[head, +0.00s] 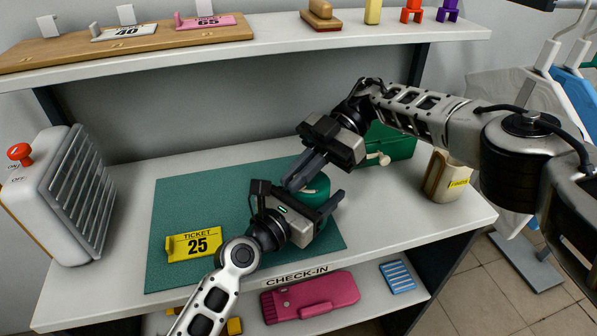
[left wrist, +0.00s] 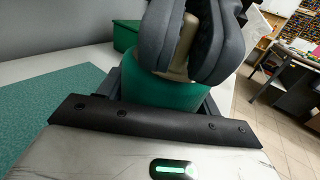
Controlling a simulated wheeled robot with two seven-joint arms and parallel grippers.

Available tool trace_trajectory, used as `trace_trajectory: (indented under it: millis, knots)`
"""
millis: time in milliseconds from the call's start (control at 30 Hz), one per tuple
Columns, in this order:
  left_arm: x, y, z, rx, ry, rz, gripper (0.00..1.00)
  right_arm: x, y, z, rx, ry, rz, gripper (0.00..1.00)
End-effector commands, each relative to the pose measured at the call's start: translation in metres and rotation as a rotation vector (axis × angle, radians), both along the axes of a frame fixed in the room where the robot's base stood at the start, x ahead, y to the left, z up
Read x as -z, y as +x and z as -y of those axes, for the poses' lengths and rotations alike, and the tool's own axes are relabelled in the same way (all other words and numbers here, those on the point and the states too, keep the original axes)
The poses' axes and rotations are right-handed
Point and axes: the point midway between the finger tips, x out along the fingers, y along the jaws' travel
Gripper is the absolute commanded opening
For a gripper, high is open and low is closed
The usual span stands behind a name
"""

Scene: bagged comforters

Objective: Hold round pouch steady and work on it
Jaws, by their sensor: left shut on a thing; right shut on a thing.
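The round pouch (head: 317,190) is a green, drum-shaped thing on the teal mat (head: 215,215), near its right side. It also shows in the left wrist view (left wrist: 160,98). My left gripper (head: 308,198) is shut on the pouch's body, with one finger on each side. My right gripper (head: 302,176) comes down from above and is shut on a beige part (left wrist: 178,68) on top of the pouch. Its dark fingers (left wrist: 190,35) hide most of that part and much of the pouch's top.
A yellow ticket 25 (head: 194,243) lies on the mat's left. A white heater-like box (head: 60,195) stands at the left, a green box (head: 398,143) behind my right gripper, a cream bottle (head: 446,177) at the right. A shelf (head: 280,38) hangs above; a pink case (head: 310,296) lies below.

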Motion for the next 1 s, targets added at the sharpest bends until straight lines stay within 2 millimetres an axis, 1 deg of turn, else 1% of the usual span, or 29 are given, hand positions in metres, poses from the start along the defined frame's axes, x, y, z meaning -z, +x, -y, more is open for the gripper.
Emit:
trace_trajectory:
  millis: [67,100,167,367,400,433,500,567,667,733,800,867,1000]
  knots:
    - [0.001,0.000,0.000,0.001,-0.002,-0.003,0.42,0.001,-0.001,0.000,-0.002,0.001,-0.004,0.00]
    - [0.001,0.000,0.000,0.001,-0.002,-0.003,0.42,0.001,-0.001,0.000,-0.002,0.001,-0.004,0.12]
    - [0.001,0.000,0.000,0.001,-0.002,-0.003,0.42,0.001,-0.001,0.000,-0.002,0.001,-0.004,0.29]
    - [0.001,0.000,0.000,0.001,-0.002,-0.003,0.42,0.000,-0.001,0.000,-0.001,0.000,-0.003,0.29]
    - [0.001,0.000,0.000,0.000,-0.002,-0.003,0.42,0.000,-0.001,0.000,-0.001,0.000,-0.002,0.37]
    - [0.001,0.000,0.000,0.000,-0.002,-0.003,0.42,0.000,0.000,0.000,0.000,0.000,0.001,0.42]
    - [0.001,0.000,0.000,0.000,-0.002,-0.003,0.42,-0.003,0.004,0.005,0.003,-0.004,0.029,0.42]
    - [0.000,0.000,0.000,0.000,-0.002,-0.003,0.42,-0.007,0.012,0.014,0.011,-0.012,0.083,0.42]
    - [0.001,0.000,0.000,0.000,-0.002,-0.003,0.42,-0.019,0.030,0.037,0.020,-0.031,0.230,0.42]
    - [0.000,0.000,0.000,0.000,-0.002,-0.003,0.42,-0.032,0.046,0.057,0.021,-0.048,0.370,0.42]
    - [0.001,0.000,0.000,0.000,-0.001,-0.002,0.42,-0.046,0.055,0.072,-0.020,-0.066,0.521,0.42]
    - [0.001,0.000,0.000,0.000,-0.001,-0.002,0.42,-0.052,0.051,0.069,-0.109,-0.082,0.615,0.42]
    - [0.001,0.000,0.000,0.000,-0.001,-0.002,0.42,-0.062,0.032,0.057,-0.345,-0.113,0.787,0.42]
